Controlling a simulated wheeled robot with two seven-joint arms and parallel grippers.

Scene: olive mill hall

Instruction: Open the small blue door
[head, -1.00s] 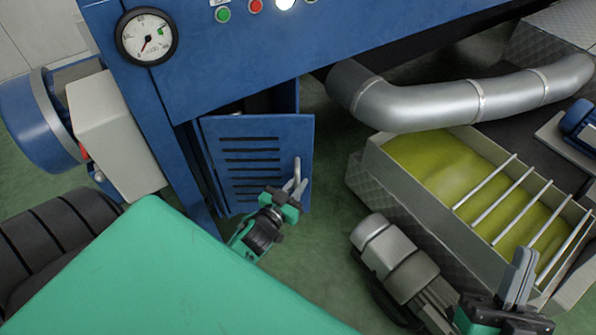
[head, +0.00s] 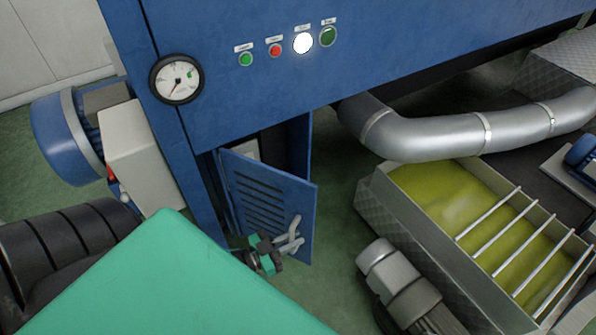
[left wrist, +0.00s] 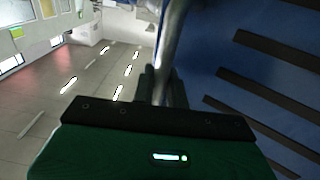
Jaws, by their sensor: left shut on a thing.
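The small blue door (head: 262,203) with dark slots stands partly open under the blue machine, swung out toward me. A dark opening shows above and behind it. Its pale metal handle (head: 297,232) is on the right part of the door. My left gripper (head: 283,245) is at the handle and shut on it. In the left wrist view the handle bar (left wrist: 168,55) runs up from between the fingers, with the slotted door (left wrist: 255,70) on the right. My green arm cover hides part of the floor below the door. My right gripper is not in the head view.
A blue machine panel carries a round gauge (head: 176,80) and several buttons. To the right are a silver pipe (head: 450,135), a tub of yellow-green oil (head: 445,200) with bars, and a grey motor (head: 390,268). Green floor lies between door and tub.

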